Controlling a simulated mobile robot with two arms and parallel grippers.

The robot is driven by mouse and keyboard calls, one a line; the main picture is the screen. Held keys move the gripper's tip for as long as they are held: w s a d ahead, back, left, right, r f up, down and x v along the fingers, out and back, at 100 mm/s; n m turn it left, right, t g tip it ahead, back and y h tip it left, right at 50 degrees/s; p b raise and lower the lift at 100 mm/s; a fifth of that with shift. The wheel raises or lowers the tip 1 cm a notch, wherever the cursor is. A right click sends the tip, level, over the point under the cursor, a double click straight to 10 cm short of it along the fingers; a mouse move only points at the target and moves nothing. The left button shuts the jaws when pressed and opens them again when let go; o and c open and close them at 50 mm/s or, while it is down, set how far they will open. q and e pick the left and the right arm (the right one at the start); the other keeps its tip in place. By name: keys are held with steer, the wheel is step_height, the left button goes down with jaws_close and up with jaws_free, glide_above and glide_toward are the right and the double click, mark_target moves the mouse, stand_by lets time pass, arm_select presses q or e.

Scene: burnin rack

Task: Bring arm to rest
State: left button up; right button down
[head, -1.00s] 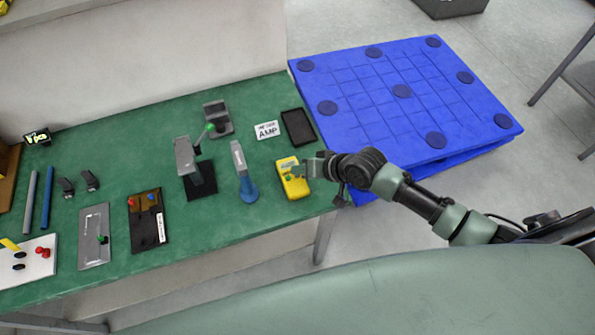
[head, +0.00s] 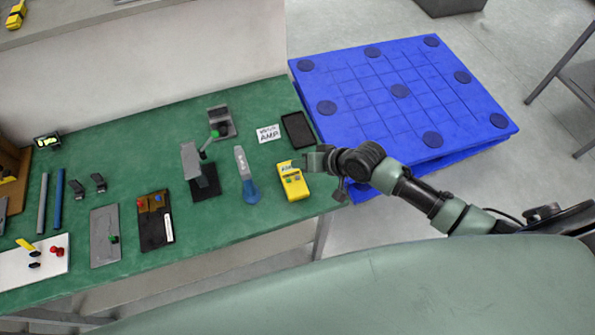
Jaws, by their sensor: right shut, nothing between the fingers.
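My right gripper (head: 312,162) is at the right end of the green bench, just above and beside a yellow meter (head: 293,182). It is shut and empty, apart from the meter as far as I can tell. My right arm reaches in from the right side of the picture. My left gripper is not in view.
The green bench (head: 110,150) holds several items: a blue-based tool (head: 246,178), an upright grey fixture (head: 199,172), a black tray (head: 297,129), an AMP card (head: 268,133) and a dark box (head: 155,218). A blue pallet (head: 440,90) lies right of the bench.

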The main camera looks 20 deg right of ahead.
steer(key=shift+r, duration=0.35)
